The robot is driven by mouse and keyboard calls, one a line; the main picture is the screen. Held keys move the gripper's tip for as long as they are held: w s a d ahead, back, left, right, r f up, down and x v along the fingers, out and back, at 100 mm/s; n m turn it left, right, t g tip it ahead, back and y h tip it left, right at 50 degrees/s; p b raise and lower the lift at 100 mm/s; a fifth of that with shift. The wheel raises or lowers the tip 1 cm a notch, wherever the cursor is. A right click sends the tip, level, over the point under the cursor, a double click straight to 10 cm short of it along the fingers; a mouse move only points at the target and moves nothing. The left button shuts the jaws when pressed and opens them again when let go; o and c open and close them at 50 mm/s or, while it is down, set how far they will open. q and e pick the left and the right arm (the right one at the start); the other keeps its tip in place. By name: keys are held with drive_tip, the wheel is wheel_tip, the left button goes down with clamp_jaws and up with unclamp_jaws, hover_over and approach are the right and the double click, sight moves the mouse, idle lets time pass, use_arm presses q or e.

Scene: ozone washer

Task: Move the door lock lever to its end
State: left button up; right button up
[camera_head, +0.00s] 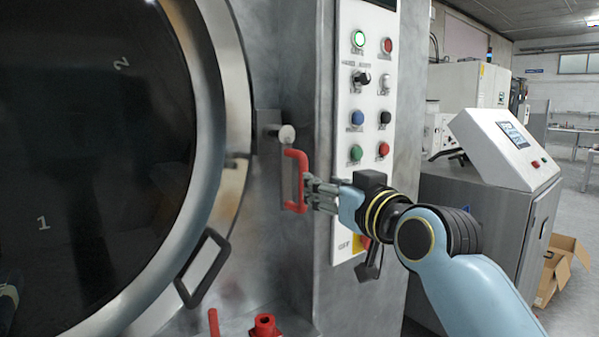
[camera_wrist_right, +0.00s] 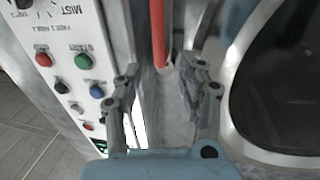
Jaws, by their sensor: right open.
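The red door lock lever (camera_head: 297,154) is a loop-shaped handle on the metal front, between the round door and the control panel. It stands roughly upright. My right gripper (camera_head: 311,194) comes in from the right, with its fingertips at the lever's right, lower side. In the right wrist view the red lever (camera_wrist_right: 158,35) lies between and just ahead of the open fingers of my right gripper (camera_wrist_right: 160,74). The fingers look apart and not closed on it; whether one touches it I cannot tell. My left gripper is not in view.
The large round door (camera_head: 235,80) with dark glass fills the left, with a dark handle (camera_head: 225,248). A metal latch pin (camera_head: 286,135) sits just above the lever. A button panel (camera_head: 372,95) is close behind my gripper. Red fittings (camera_head: 265,325) stand low down.

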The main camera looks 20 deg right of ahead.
sight(302, 202)
drive_tip(key=w, duration=0.3)
drive_tip(key=w+p, duration=0.1)
drive_tip(key=w, duration=0.2)
drive_tip(key=w+a, duration=0.1)
drive_tip(key=w, duration=0.2)
drive_tip(key=shift+f, duration=0.1)
drive_tip(key=shift+a, duration=0.1)
clamp_jaws()
drive_tip(key=shift+w+f, duration=0.2)
